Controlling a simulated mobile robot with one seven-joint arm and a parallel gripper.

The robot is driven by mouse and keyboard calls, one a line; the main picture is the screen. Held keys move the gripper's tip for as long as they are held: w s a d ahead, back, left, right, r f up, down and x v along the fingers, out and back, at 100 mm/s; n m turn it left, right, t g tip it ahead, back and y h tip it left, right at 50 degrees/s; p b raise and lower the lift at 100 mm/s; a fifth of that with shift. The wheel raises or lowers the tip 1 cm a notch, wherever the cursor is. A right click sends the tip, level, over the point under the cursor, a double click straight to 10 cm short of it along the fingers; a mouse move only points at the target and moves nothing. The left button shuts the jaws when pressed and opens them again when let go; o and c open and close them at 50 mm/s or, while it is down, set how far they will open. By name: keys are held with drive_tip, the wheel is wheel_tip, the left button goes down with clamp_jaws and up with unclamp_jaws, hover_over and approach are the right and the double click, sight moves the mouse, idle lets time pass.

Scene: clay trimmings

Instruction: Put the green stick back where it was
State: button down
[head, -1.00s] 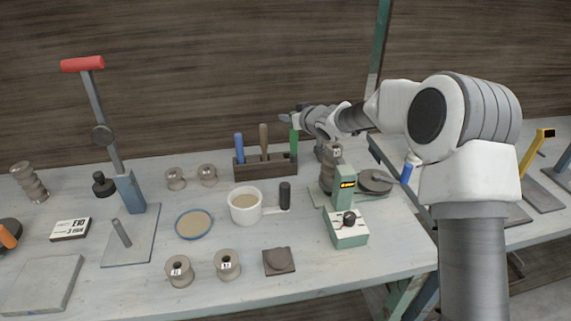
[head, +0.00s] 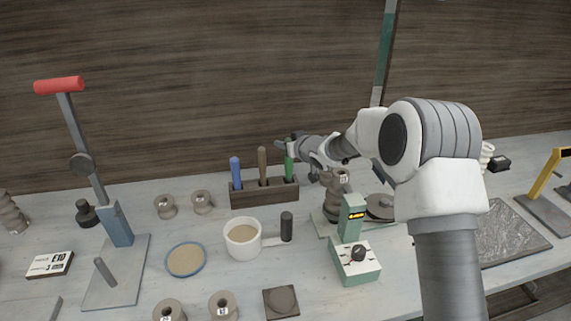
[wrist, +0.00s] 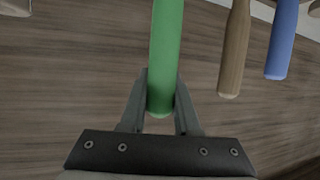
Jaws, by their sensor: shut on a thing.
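The green stick (head: 289,167) stands upright at the right end of a dark wooden rack (head: 264,197) in the head view. Its lower end meets the rack's right part; how deep it sits is hidden. My gripper (head: 289,146) reaches in from the right and is shut on the stick near its upper end. In the wrist view the green stick (wrist: 167,45) runs between the two fingers of my gripper (wrist: 162,88), its rounded end just past them. A blue stick (head: 236,172) and a brown stick (head: 263,165) stand in the same rack to its left.
A green device (head: 355,255) and a stacked spool (head: 341,190) stand to the right, below my arm. A red-handled press (head: 85,160) stands at the left.

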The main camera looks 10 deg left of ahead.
wheel_tip(320, 180, down, 4)
drive_tip(key=shift+f, duration=0.2)
drive_tip(key=c, duration=0.6)
unclamp_jaws()
drive_tip(key=shift+c, duration=0.2)
drive_tip(key=shift+r, duration=0.1)
drive_tip(key=v, duration=0.7)
drive_tip(key=shift+s+d+b, duration=0.15)
drive_tip(key=shift+s+b, duration=0.05)
drive_tip(key=shift+b, duration=0.15)
